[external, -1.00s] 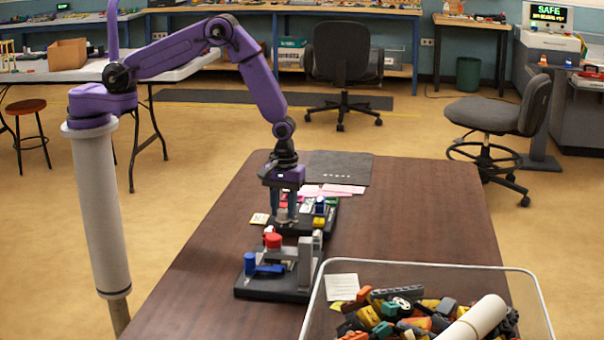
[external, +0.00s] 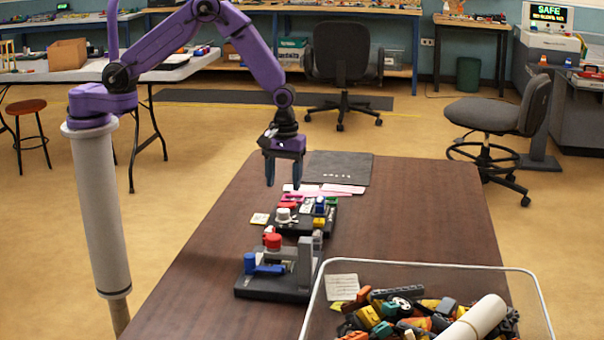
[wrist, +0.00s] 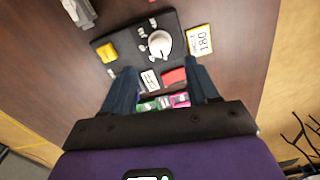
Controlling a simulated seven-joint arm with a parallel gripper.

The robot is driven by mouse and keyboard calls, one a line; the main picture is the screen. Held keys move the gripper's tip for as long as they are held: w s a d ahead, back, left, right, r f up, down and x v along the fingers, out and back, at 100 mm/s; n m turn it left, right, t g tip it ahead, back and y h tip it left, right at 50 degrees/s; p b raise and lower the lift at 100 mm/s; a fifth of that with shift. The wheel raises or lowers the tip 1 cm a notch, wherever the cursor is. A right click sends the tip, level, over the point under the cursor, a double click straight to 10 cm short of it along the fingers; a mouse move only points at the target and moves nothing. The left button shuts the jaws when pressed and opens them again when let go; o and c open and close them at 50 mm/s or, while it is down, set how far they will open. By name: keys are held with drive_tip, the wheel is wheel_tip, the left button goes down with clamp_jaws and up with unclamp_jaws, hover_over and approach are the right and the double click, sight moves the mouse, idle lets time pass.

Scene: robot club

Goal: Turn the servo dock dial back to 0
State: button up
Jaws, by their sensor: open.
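The servo dock (external: 303,227) is a dark board on the brown table, with a white dial (external: 284,215) near its left side. In the wrist view the dial (wrist: 158,43) is a round white knob with a raised bar, beside a yellow-edged card (wrist: 199,41) that reads 180. Small labels lie on the board around the dial; I cannot read them or tell the dial's exact setting. My gripper (external: 284,186) is open and empty, pointing down, above and behind the dial and apart from it. Its two fingers also show in the wrist view (wrist: 163,88).
A second dark fixture (external: 275,285) with a red knob and blue lever stands in front of the dock. Pink cards (external: 335,189) and a dark mat (external: 338,167) lie behind. The table's right side is clear.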

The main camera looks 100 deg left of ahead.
wheel_tip(320, 180, up, 10)
idle(0.3)
drive_tip(key=shift+f, duration=0.1)
drive_tip(key=s+a+r+m, duration=0.1)
drive_tip(key=s+a+r, duration=0.3)
drive_tip(key=s+a, duration=0.3)
drive_tip(key=s+a+r+m, duration=0.1)
drive_tip(key=s+a+r, duration=0.3)
drive_tip(key=s, duration=0.5)
drive_tip(key=s+d+m, duration=0.1)
drive_tip(key=s, duration=1)
drive_tip(key=s+d+r, duration=0.1)
drive_tip(key=s, duration=1)
drive_tip(key=shift+d+r+m, duration=0.3)
drive_tip(key=shift+d+m, duration=0.05)
drive_tip(key=shift+m, duration=0.05)
